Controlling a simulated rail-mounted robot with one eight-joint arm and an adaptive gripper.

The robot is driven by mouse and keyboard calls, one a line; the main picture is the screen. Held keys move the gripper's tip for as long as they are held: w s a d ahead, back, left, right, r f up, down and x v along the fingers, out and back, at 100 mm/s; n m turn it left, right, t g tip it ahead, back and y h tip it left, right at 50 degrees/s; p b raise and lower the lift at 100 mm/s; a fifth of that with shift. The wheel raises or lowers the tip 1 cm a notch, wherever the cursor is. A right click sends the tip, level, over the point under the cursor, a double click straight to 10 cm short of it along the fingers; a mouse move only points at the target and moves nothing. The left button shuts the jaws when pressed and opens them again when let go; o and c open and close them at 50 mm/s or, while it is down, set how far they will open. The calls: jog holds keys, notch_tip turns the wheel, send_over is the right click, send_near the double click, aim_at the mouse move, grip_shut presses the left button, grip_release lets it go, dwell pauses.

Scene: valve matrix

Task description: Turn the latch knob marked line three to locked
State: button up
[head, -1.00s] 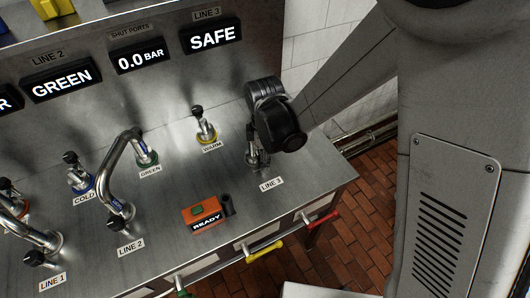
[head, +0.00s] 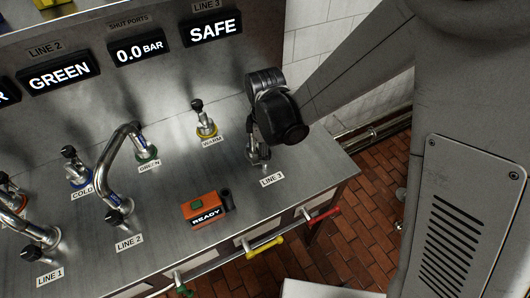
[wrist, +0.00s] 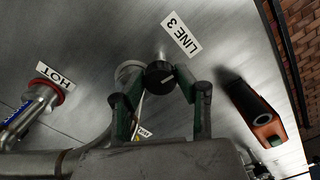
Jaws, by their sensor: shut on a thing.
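The line three latch knob shows in the wrist view as a round black cap (wrist: 160,76) with a pale mark, beside the LINE 3 label (wrist: 181,35). My gripper (wrist: 160,88) has its green-padded fingers on either side of this cap and is shut on it. In the head view my gripper (head: 257,148) comes down over the knob at the right end of the steel bench and hides most of it. The LINE 3 label (head: 272,179) lies just in front. The display (head: 215,28) under the panel's LINE 3 plate reads SAFE.
An orange box (head: 204,210) marked READY stands left of the LINE 3 label. The yellow-ringed WARM valve (head: 205,124) is left of my gripper. A curved pipe (head: 118,160) rises farther left. Coloured handles (head: 265,250) line the bench's front edge.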

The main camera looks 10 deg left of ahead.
jog(key=m+b, duration=0.3)
jog(key=m, duration=0.1)
jog(key=shift+f+b, duration=0.15)
jog(key=shift+b, duration=0.15)
jog(key=m+b, duration=0.2)
jog(key=m, duration=0.2)
jog(key=m+b, duration=0.2)
jog(key=m, duration=0.2)
jog(key=shift+m, duration=0.3)
jog(key=shift+m+b, duration=0.95)
jog(key=shift+m, duration=0.95)
jog(key=shift+r, duration=0.2)
jog(key=o, duration=1.1)
